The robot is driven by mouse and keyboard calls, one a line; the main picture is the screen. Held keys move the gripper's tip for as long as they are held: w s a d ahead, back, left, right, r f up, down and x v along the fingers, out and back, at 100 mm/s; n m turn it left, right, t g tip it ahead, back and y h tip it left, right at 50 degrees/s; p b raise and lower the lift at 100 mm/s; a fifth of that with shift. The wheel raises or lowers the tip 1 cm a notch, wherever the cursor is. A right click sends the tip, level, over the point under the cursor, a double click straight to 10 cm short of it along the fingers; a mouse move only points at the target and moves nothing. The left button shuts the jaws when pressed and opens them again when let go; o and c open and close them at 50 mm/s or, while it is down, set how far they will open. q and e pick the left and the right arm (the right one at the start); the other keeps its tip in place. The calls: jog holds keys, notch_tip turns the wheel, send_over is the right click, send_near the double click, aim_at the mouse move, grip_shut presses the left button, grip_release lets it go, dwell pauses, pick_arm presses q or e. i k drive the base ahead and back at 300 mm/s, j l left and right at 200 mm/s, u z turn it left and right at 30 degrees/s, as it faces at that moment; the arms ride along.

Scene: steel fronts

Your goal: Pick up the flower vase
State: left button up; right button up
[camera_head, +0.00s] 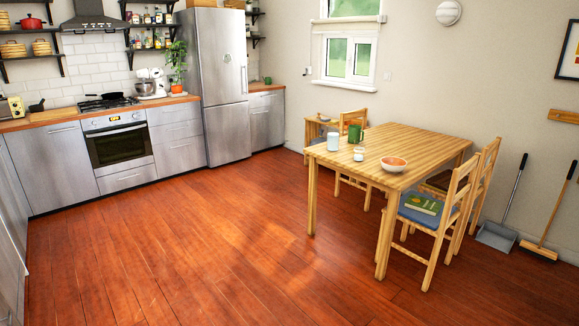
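No vase with flowers in it is clear in the head view. On the wooden table (440,146) stand a whitish, upright vessel (333,142), a green vessel (354,134) behind it, and a small pale jar (359,154). I cannot tell whether one of these is the flower vase. A green leafy plant (177,62) in a small pot (176,88) stands on the counter left of the fridge. Neither of my grippers is in view.
A bowl with orange-red contents (393,163) is on the table. Wooden chairs surround it; one (434,222) holds a green book (423,204). A dustpan (497,236) and broom (539,249) lean by the right wall. The red wood floor (200,250) is clear.

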aim_at(359, 144)
jog(key=i, duration=2.1)
